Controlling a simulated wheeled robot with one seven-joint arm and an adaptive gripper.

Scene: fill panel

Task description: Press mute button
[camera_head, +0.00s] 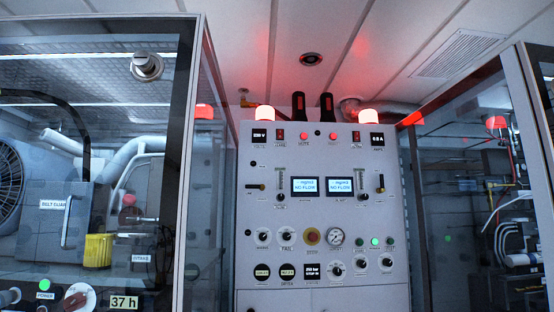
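A light grey control panel (318,215) stands in the middle of the view. Near its top is a round red button (304,136) with a small label below it that seems to read "MUTE". A second round red button (333,136) sits just to its right, and its label is too small to read for sure. Red rocker switches (280,135) flank the pair, one on each side. My gripper is not in view, and nothing covers the buttons.
Red beacons (265,113) glow on the panel's top corners. Two screens (305,185) read "NO FLOW". Glass-walled enclosures with dark frames (190,150) stand on both sides.

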